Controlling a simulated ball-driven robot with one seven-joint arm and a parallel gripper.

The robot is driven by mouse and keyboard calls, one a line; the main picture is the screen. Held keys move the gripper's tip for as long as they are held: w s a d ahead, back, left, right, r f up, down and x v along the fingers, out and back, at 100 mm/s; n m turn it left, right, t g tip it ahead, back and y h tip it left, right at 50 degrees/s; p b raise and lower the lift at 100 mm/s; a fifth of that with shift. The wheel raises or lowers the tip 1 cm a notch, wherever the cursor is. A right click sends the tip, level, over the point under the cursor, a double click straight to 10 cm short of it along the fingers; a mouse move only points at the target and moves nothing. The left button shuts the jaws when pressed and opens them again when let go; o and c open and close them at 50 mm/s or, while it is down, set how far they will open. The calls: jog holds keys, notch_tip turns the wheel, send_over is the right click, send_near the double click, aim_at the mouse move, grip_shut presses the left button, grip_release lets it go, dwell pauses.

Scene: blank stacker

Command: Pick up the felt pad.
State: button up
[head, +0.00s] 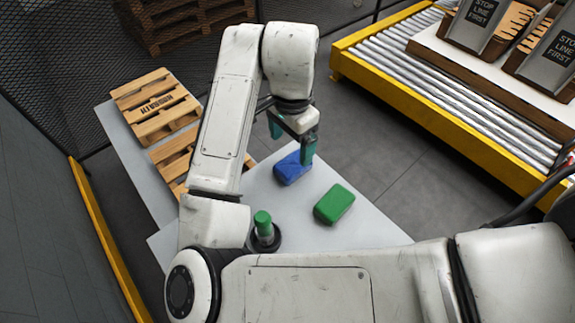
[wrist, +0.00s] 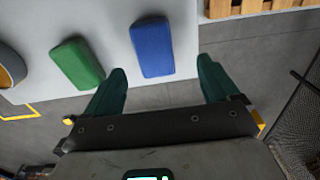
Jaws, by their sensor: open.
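Two rounded blocks lie on the light grey table, a blue one (head: 291,169) and a green one (head: 334,204); I cannot tell for certain which is the felt pad. My gripper (head: 291,143) is open and empty, with teal fingers, above and just behind the blue block. In the wrist view the blue block (wrist: 152,48) lies ahead, between the lines of the two spread fingers of my gripper (wrist: 162,68). The green block (wrist: 77,63) is left of the left finger there. Neither block is visibly touched.
A green-topped post (head: 263,223) in a dark round base stands near the table's front. Wooden pallets (head: 155,104) lie on the left. A yellow-framed roller conveyor (head: 450,110) is at the right. Mesh fencing (head: 70,60) stands behind. Bare table surrounds the green block.

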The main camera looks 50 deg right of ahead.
aim_at(293, 163)
jog(key=shift+f, duration=0.8)
jog(key=shift+s+a+f, duration=0.1)
jog(key=shift+s+f, duration=0.1)
jog(key=shift+f, duration=1.15)
jog(key=shift+s+a+f, duration=0.1)
jog(key=shift+s+f, duration=0.1)
jog(key=shift+f, duration=1.1)
jog(key=c, duration=1.1)
jog(key=shift+d+r, duration=0.1)
